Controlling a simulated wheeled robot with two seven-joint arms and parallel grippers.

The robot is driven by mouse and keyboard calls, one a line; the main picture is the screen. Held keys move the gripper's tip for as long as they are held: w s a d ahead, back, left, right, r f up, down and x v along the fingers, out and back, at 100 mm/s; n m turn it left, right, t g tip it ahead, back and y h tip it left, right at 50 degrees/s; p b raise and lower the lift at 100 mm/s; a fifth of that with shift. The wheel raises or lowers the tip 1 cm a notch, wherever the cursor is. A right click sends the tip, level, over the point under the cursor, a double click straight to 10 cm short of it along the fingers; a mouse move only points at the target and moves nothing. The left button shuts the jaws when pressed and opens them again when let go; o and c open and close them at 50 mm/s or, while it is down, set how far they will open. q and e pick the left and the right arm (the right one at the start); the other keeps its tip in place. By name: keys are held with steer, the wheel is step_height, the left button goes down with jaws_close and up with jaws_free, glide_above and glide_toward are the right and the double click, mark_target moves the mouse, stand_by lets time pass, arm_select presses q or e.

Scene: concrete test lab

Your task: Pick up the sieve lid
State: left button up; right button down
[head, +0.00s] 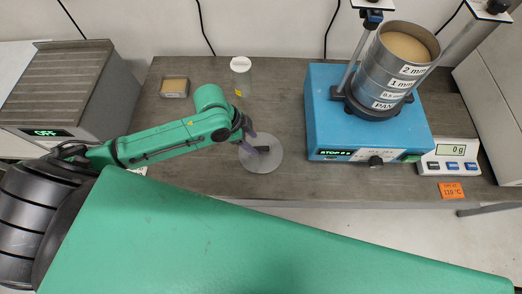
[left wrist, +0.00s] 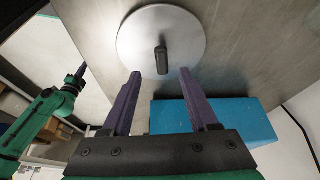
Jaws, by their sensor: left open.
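The sieve lid (head: 268,165) is a flat grey metal disc with a black bar handle (left wrist: 161,59) in its middle. It lies on the bench left of the blue shaker, and the left wrist view shows the disc (left wrist: 186,29) whole. My left gripper (head: 249,141) is above the lid. In the left wrist view its two purple fingers (left wrist: 160,76) are apart and empty, with the handle in line with the gap between them. In that view a green arm with a purple gripper tip (left wrist: 78,72), apparently my right one, shows at the left edge; its jaw opening is unclear.
The blue shaker (head: 335,115) carries a labelled sieve stack (head: 385,75) filled with sand-coloured material. A scale (head: 448,158) stands to its right. A clear jar with a white lid (head: 241,65), a small box (head: 174,87) and a grey device (head: 60,90) stand behind and left.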

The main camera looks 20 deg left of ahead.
mark_target(260, 148)
arm_select(q)
steer(key=x, duration=0.5)
steer(key=shift+w+d+f+p, duration=0.15)
steer(key=shift+f+p, duration=0.15)
steer(key=shift+p, duration=0.1)
jaws_close()
steer(key=shift+r, duration=0.15)
